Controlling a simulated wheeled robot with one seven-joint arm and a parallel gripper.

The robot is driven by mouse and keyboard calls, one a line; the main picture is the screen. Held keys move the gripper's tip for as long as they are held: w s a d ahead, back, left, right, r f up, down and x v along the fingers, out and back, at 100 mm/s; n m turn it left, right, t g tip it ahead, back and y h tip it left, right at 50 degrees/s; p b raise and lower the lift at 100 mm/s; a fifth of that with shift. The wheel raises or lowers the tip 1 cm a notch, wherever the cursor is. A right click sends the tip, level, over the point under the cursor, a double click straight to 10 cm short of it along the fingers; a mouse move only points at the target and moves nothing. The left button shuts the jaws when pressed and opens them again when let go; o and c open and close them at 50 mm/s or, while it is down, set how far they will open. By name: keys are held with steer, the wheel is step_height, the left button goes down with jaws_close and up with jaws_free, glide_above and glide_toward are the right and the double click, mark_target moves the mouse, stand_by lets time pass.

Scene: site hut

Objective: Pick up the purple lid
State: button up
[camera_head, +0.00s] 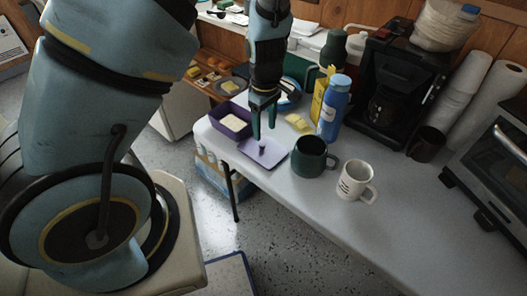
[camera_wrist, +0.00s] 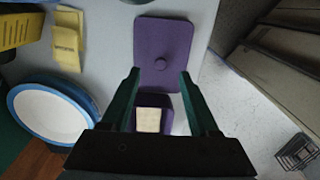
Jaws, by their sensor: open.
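The purple lid (camera_head: 265,151) lies flat on the grey table near its front edge, with a small knob on top. My gripper (camera_head: 264,135) is open and empty, pointing down just behind the lid in the head view. In the wrist view my gripper (camera_wrist: 160,75) has its two green fingers apart, either side of the line to the knob. A purple box (camera_head: 231,120) with a pale block inside stands left of the lid; it shows partly between the fingers (camera_wrist: 167,101).
A dark green mug (camera_head: 311,157) stands close right of the lid, with a white mug (camera_head: 354,181) beyond. A blue bottle (camera_head: 334,107), a yellow box (camera_head: 320,95) and yellow pieces (camera_head: 298,121) stand behind. A blue-rimmed bowl (camera_wrist: 47,112) is left in the wrist view.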

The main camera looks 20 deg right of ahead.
mark_target(263, 144)
steer(key=f, duration=0.6)
steer(key=shift+w+a+f, duration=0.25)
jaws_close()
stand_by(0.3)
